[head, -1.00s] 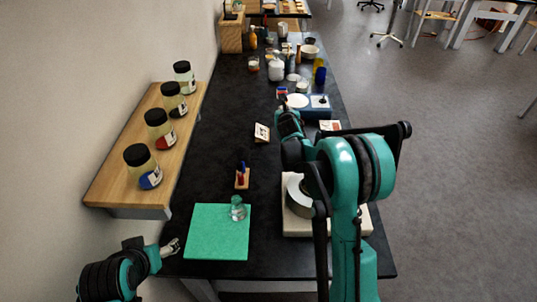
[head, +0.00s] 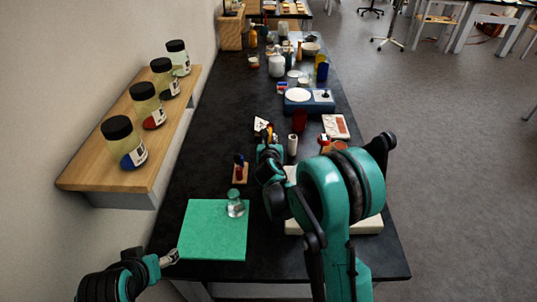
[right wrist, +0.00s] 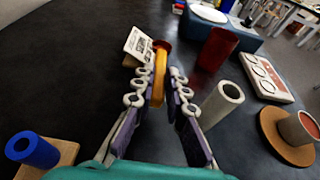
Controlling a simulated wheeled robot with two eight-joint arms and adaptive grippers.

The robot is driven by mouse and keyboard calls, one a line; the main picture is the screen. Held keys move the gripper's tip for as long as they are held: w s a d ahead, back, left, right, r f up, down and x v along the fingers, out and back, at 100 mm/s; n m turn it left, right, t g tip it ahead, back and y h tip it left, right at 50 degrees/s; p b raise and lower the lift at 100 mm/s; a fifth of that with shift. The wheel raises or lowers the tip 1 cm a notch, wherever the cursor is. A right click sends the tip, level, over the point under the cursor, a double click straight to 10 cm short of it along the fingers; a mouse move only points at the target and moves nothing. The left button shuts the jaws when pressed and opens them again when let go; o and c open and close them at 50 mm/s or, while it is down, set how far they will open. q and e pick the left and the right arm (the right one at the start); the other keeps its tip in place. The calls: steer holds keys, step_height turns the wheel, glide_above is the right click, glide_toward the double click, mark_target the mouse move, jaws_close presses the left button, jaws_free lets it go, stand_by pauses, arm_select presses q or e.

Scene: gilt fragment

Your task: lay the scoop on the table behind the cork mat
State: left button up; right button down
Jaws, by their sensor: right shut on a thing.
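My right gripper (right wrist: 158,90) is shut on the yellow-orange scoop (right wrist: 159,72), seen mostly as a narrow handle between the fingers. A red part shows at its far end, but I cannot tell whether it belongs to the scoop. In the head view the right gripper (head: 267,142) is over the middle of the black table, partly hidden by my arm. The round brown cork mat (right wrist: 272,133) lies to the right of the gripper, with a red and grey cylinder on it. My left gripper (head: 168,258) is by the green mat's lower left corner; its jaw state is unclear.
A red cup (right wrist: 216,50), a pale tube (right wrist: 222,103) and a red-and-white panel (right wrist: 266,78) stand around the gripper. A small card (right wrist: 138,45) is just beyond it. A blue scale (head: 322,104) sits farther back.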

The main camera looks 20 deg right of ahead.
steer(key=shift+s+a+f, duration=0.4)
steer(key=shift+a+f, duration=0.05)
arm_select(q)
step_height(320, 180, down, 3)
steer(key=shift+r+b, duration=0.15)
steer(key=shift+b, duration=1.05)
arm_select(e)
step_height(320, 180, down, 4)
arm_select(q)
steer(key=shift+r, duration=0.15)
arm_select(e)
steer(key=shift+r, duration=0.15)
arm_select(q)
steer(key=shift+f, duration=0.4)
arm_select(e)
steer(key=shift+f, duration=0.35)
arm_select(q)
steer(key=shift+r, duration=0.1)
arm_select(e)
steer(key=c, duration=1.5)
jaws_free()
steer(key=shift+c, duration=0.2)
steer(key=shift+r, duration=0.1)
arm_select(q)
steer(key=shift+r, duration=0.1)
arm_select(e)
steer(key=shift+r, duration=0.1)
